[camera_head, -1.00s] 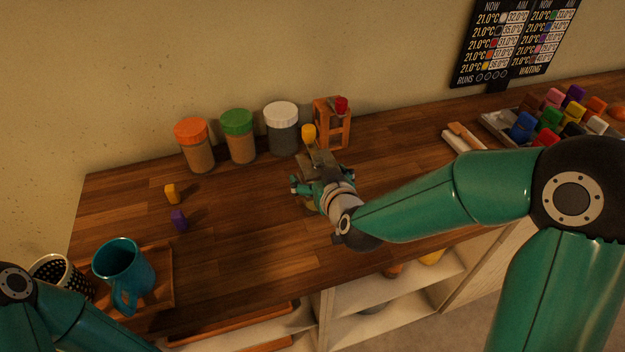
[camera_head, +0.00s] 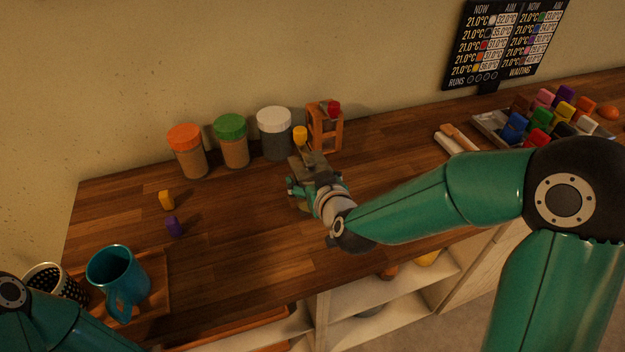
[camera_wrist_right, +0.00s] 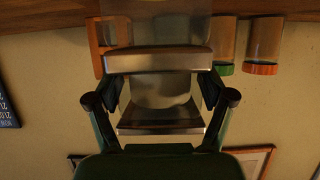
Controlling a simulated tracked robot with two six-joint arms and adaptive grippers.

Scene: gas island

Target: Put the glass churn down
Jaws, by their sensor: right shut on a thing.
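My right gripper (camera_head: 309,176) is over the back middle of the wooden counter, in front of the jars. It is shut on the glass churn, which shows as a clear, smoky body (camera_wrist_right: 165,92) between the fingers in the right wrist view. In the head view the gripper hides most of the churn. A yellow knob (camera_head: 300,134) shows just above the gripper; I cannot tell whether it belongs to the churn. I cannot tell whether the churn's base touches the counter. My left arm shows at the lower left, with its gripper out of view.
Jars with orange (camera_head: 186,152), green (camera_head: 232,142) and white lids (camera_head: 275,133) stand behind, beside an orange rack (camera_head: 323,130). Small yellow (camera_head: 167,200) and purple blocks (camera_head: 175,226) lie left. A teal mug (camera_head: 118,278) is front left. The counter's left middle is mostly clear.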

